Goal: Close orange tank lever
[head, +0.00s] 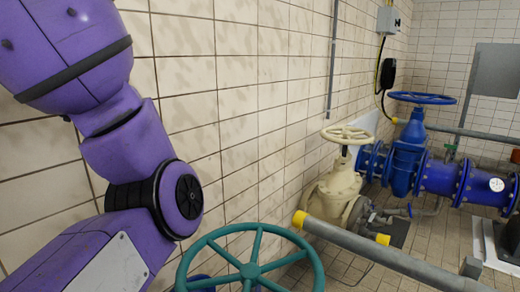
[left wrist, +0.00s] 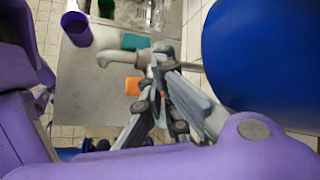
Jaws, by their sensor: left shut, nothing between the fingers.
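I cannot make out an orange tank lever for certain in either view. A small orange block (left wrist: 133,86) lies on a grey metal surface (left wrist: 85,110) in the left wrist view, just left of my left gripper (left wrist: 163,55); I cannot tell what it is. The gripper is shut and holds nothing. Its fingers overlap a grey bent pipe or spout (left wrist: 112,57); I cannot tell whether they touch it. In the head view my purple left arm fills the left side, and its gripper is out of frame. My right gripper is in neither view.
A large blue rounded body (left wrist: 260,60) stands close right of the left gripper. A purple cup-like thing (left wrist: 76,28) and a teal block (left wrist: 135,41) are nearby. The head view shows a teal handwheel (head: 250,270), cream valve (head: 338,190), blue valve (head: 407,155) and grey pipe (head: 380,255).

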